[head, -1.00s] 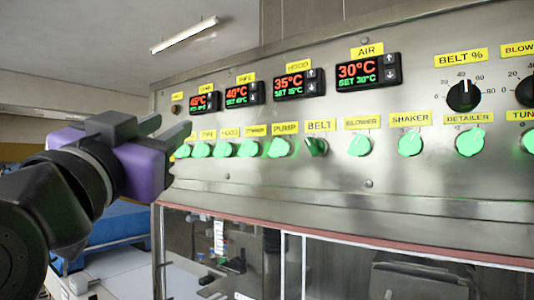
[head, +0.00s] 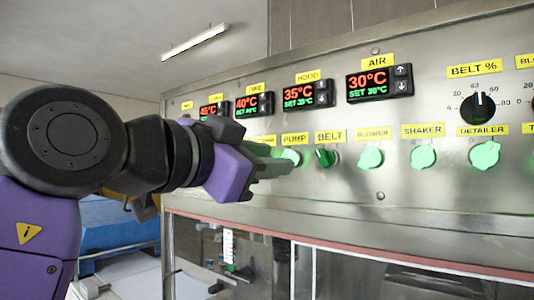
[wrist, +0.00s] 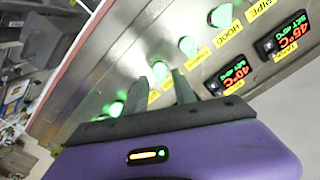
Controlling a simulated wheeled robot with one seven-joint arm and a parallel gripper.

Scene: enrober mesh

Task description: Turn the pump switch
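The pump switch is a round green knob (head: 291,156) under the yellow PUMP label on the steel panel. My gripper (head: 276,161) reaches in from the left in the head view, its grey fingertips in front of this knob and partly covering it. In the wrist view the two fingers (wrist: 160,83) stand apart, with a lit green knob (wrist: 160,72), apparently the pump switch, between their tips. The gripper is open. Whether a finger touches the knob cannot be told.
The belt switch (head: 326,158), close on the right, is angled differently from its neighbours. The blower knob (head: 370,158), shaker knob (head: 423,156) and detailer knob (head: 485,154) follow rightward. Temperature displays (head: 379,84) sit above the row. A reddish ledge (head: 340,252) runs below the panel.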

